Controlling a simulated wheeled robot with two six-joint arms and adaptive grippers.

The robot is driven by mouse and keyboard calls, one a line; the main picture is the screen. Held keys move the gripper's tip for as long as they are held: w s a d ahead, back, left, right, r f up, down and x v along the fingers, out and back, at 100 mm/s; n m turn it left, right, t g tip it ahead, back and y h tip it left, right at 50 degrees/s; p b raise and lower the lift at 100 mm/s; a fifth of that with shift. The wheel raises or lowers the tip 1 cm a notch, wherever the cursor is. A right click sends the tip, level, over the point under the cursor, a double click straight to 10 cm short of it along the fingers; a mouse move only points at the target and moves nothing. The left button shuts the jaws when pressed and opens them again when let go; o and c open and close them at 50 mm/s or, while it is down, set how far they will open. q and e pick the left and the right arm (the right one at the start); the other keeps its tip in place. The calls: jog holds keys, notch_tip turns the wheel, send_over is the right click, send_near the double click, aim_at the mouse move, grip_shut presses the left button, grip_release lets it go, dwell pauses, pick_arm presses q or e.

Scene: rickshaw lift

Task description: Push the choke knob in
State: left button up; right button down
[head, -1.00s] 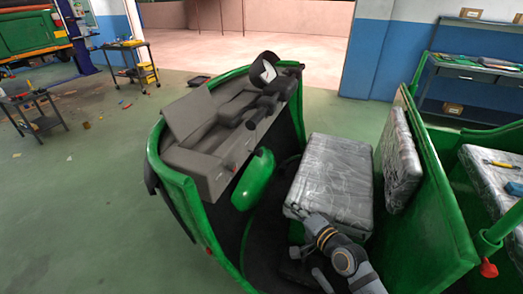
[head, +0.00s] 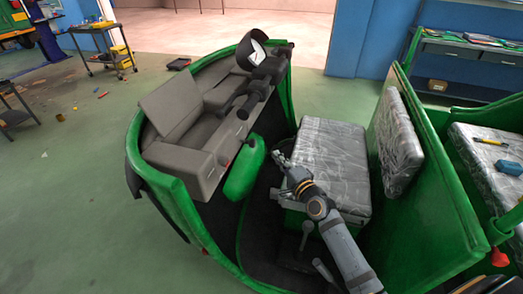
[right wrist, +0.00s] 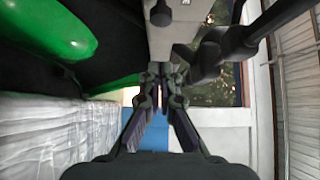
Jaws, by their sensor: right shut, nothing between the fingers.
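The grey dashboard (head: 188,160) of the green rickshaw spans the front of the cab, with a small reddish spot on its lower face. In the right wrist view a dark round knob (right wrist: 160,13) sticks out of the pale grey panel at the top; I cannot tell whether it is the choke knob. My right gripper (head: 277,160) is at the front left edge of the seat, right of the green rounded body and apart from the dashboard. In the right wrist view its fingers (right wrist: 160,72) are together and empty, below the knob. My left gripper is out of view.
The green rounded body (head: 245,168) lies between my gripper and the dashboard. The dark handlebar (head: 258,88) is above. The plastic-wrapped seat (head: 335,160) is beside my right arm, and floor levers (head: 307,232) stand below. Open space lies around the gripper.

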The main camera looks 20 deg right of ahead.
aim_at(254, 146)
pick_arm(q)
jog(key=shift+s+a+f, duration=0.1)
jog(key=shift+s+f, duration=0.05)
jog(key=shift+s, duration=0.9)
pick_arm(e)
jog(key=w+a, duration=0.4)
jog(key=w, duration=0.2)
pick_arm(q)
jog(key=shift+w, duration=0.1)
pick_arm(e)
jog(key=shift+w+a, duration=0.4)
jog(key=shift+a, duration=0.25)
jog(key=shift+w+a, duration=0.4)
jog(key=shift+a, duration=0.2)
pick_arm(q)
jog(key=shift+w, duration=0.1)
pick_arm(e)
jog(key=shift+d, duration=0.1)
